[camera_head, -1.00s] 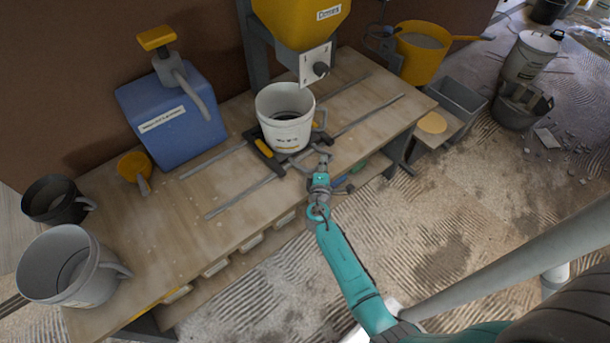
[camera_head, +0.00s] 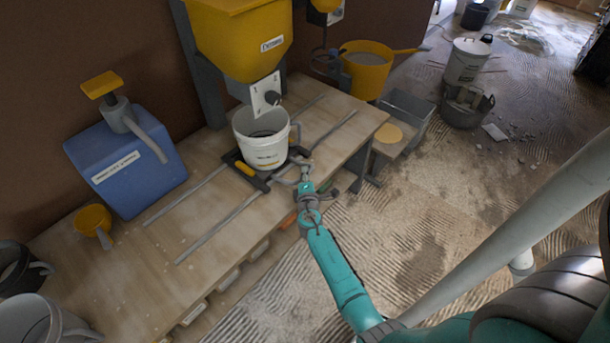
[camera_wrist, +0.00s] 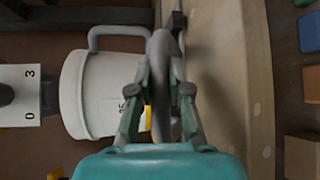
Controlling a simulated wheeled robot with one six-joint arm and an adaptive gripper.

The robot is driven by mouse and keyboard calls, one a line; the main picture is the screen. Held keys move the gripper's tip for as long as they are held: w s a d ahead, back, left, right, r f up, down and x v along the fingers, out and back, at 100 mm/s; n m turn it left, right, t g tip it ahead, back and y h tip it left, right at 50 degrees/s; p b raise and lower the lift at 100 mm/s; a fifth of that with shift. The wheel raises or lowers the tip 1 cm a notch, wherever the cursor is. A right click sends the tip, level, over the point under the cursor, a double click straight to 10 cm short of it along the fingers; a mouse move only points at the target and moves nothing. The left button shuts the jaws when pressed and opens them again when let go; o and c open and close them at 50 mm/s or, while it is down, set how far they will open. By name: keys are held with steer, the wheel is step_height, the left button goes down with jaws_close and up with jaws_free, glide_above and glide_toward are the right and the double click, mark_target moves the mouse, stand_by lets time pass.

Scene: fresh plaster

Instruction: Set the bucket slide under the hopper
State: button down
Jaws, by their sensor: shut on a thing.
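The bucket slide (camera_head: 265,183) is a dark frame with yellow grips, sitting across two metal rails on the wooden bench. A white bucket (camera_head: 262,153) stands upright on it. The yellow hopper (camera_head: 240,45) hangs above and behind, and its outlet plate (camera_head: 266,94) is just over the bucket's back rim in the head view. My gripper (camera_head: 305,180) is at the slide's front edge, shut on its grey handle. In the wrist view my gripper (camera_wrist: 160,90) has its fingers on both sides of the grey handle bar (camera_wrist: 162,60), with the bucket (camera_wrist: 100,95) beside it.
The rails (camera_head: 215,230) run on both sides of the slide. A blue dispenser (camera_head: 125,165) and yellow scoop (camera_head: 93,220) stand on the bench at left. A yellow tub (camera_head: 365,72) is behind at right. Patterned floor (camera_head: 400,240) lies open in front.

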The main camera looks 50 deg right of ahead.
steer(key=c, duration=1.1)
jaws_free()
steer(key=v, duration=1.2)
steer(key=shift+a+f, duration=0.1)
steer(key=s+a+m+t+y, duration=0.1)
steer(key=s+a+m+y, duration=0.5)
steer(key=s+a, duration=1.3)
steer(key=s+a+r+m+t+y, duration=0.1)
steer(key=s+a+r+m+y, duration=0.1)
steer(key=s+a+r, duration=0.2)
steer(key=s+a+r+m+t+y, duration=0.1)
steer(key=s+a+r+m+y, duration=0.1)
steer(key=s+r, duration=0.9)
step_height(320, 180, up, 4)
steer(key=shift+s+a+f+m+y, duration=0.1)
steer(key=shift+s+a+m+y, duration=0.15)
steer(key=shift+a+y, duration=0.65)
